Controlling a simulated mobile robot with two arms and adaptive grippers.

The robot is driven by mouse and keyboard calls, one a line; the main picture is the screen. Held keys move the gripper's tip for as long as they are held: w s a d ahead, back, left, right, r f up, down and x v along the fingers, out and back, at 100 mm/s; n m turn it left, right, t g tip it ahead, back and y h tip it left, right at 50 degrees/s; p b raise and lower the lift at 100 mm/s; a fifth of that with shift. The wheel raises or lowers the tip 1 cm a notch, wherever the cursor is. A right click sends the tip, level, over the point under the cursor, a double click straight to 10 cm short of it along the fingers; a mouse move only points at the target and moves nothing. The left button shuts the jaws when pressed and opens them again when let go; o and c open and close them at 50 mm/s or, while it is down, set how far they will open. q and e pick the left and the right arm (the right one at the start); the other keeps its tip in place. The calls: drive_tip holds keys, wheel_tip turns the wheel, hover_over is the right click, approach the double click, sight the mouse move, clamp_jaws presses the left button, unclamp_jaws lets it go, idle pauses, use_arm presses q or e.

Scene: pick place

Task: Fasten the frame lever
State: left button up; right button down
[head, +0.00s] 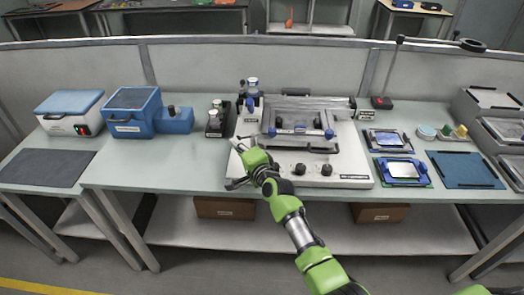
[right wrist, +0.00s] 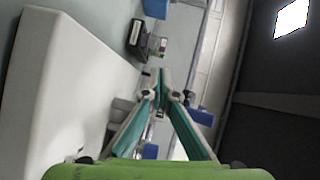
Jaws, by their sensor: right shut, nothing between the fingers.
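A white stencil-type machine (head: 345,170) stands in the middle of the bench. A metal frame (head: 300,108) with blue knobs along its front edge sits on top of it. A black bar handle (head: 322,149) lies in front of the frame; I cannot tell which part is the frame lever. My right gripper (head: 236,144) is over the machine's left front part, left of the frame. Its fingers (right wrist: 160,82) are together and empty in the right wrist view, beside a white surface. Contact with the machine cannot be made out. My left gripper is out of view.
Small bottles (head: 214,121) stand close left of the machine. Blue boxes (head: 133,113) are farther left. Framed panels (head: 403,170) and a blue mat (head: 465,169) lie to the right. The bench front between the boxes and machine is clear.

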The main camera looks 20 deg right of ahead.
drive_tip(key=shift+w+a, duration=0.15)
drive_tip(key=shift+w, duration=0.15)
drive_tip(key=shift+w+a+b, duration=0.1)
drive_tip(key=shift+w+b, duration=0.2)
drive_tip(key=shift+w, duration=0.1)
drive_tip(key=shift+w+a, duration=0.1)
drive_tip(key=shift+w, duration=0.15)
idle(0.8)
